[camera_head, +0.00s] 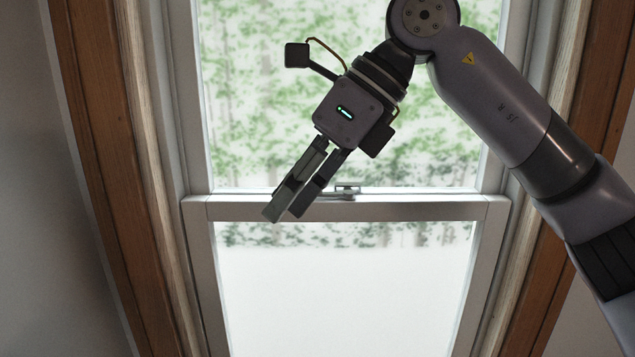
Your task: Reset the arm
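My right arm comes in from the right edge and bends at the top, so the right gripper (284,213) hangs down and to the left in front of the window. Its two dark fingers lie side by side, close together, with only a narrow gap visible. From this angle I cannot tell whether they are open or shut. I see nothing held between them. A small green light shows on the gripper's body. My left gripper is not in view.
A white-framed window (350,208) fills the middle, with a latch (347,190) on its crossbar behind the fingers. Wooden trim (108,170) runs down both sides. A plain wall (30,200) is at the left. Greenery shows through the glass.

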